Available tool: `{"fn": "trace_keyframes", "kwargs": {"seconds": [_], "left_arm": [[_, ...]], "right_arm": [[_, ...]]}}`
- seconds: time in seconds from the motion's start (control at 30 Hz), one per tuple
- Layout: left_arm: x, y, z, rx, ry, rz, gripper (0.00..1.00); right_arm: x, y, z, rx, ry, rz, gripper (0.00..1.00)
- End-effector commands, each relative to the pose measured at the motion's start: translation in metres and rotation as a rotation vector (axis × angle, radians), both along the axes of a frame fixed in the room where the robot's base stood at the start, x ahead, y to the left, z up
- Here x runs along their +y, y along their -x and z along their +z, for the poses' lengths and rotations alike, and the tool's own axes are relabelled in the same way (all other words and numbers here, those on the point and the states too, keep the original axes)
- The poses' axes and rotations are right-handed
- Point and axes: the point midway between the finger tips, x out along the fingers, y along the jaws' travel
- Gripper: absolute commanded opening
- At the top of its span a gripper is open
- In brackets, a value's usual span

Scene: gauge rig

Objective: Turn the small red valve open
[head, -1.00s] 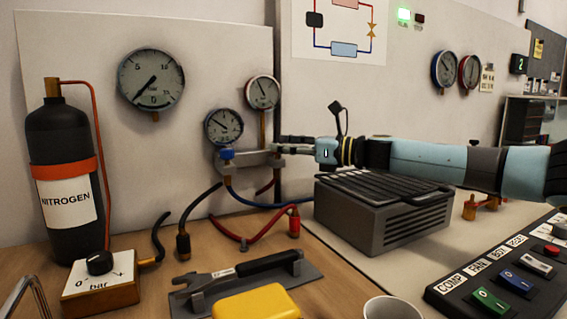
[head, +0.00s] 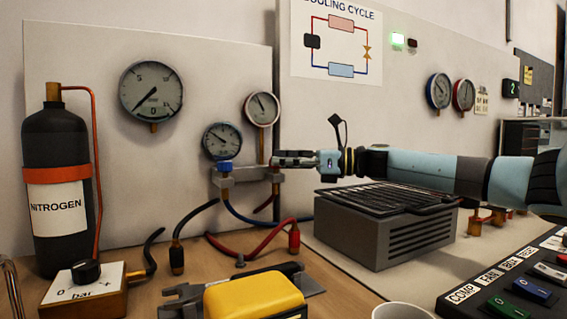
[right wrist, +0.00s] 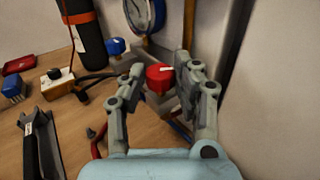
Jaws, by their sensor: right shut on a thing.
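The small red valve (right wrist: 158,78) is a round red knob with a white mark on top, seen in the right wrist view between my fingertips. My right gripper (right wrist: 153,75) is shut on it. In the head view the right gripper (head: 276,159) reaches in from the right to the right end of the grey manifold (head: 240,180), and its fingers hide most of the knob. A blue valve (head: 224,167) sits on the manifold's left end; it also shows in the right wrist view (right wrist: 116,46). My left gripper is not in view.
Two small gauges (head: 221,141) stand above the manifold. A grey slatted box (head: 385,232) stands under my right forearm. Red (head: 252,250) and blue hoses lie below the manifold. A nitrogen bottle (head: 57,165) stands at left; a yellow block (head: 253,296) is in front.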

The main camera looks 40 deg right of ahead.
Motion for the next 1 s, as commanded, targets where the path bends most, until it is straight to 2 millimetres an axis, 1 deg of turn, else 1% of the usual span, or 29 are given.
{"fn": "trace_keyframes", "kwargs": {"seconds": [0.03, 0.07, 0.1, 0.27, 0.3, 0.53, 0.63, 0.77, 0.9, 1.0], "left_arm": [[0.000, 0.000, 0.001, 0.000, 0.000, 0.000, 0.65], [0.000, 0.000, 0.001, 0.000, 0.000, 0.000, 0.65], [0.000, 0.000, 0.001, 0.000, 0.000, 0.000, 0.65], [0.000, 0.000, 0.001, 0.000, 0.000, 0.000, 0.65], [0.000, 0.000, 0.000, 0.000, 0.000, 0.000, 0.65], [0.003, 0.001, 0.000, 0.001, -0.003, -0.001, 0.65], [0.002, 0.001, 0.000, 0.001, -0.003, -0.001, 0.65], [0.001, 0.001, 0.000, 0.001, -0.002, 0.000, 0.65], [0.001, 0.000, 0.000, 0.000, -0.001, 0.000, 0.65], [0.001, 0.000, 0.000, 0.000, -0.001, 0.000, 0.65]], "right_arm": [[-0.002, -0.001, 0.005, -0.006, -0.003, -0.005, 0.00], [-0.002, -0.001, 0.005, -0.006, -0.003, -0.006, 0.00], [-0.002, -0.001, 0.005, -0.006, -0.003, -0.006, 0.31], [-0.001, -0.001, 0.003, -0.004, -0.001, -0.005, 0.52], [-0.001, -0.001, 0.003, -0.004, -0.001, -0.004, 0.53], [-0.001, -0.001, 0.002, -0.002, 0.000, -0.003, 0.53], [-0.001, 0.000, 0.009, -0.003, 0.002, -0.002, 0.53], [-0.001, 0.000, 0.030, -0.004, 0.004, -0.001, 0.53], [-0.001, -0.001, 0.060, -0.004, 0.004, -0.003, 0.53], [-0.001, -0.001, 0.079, -0.004, 0.002, -0.003, 0.53]]}}
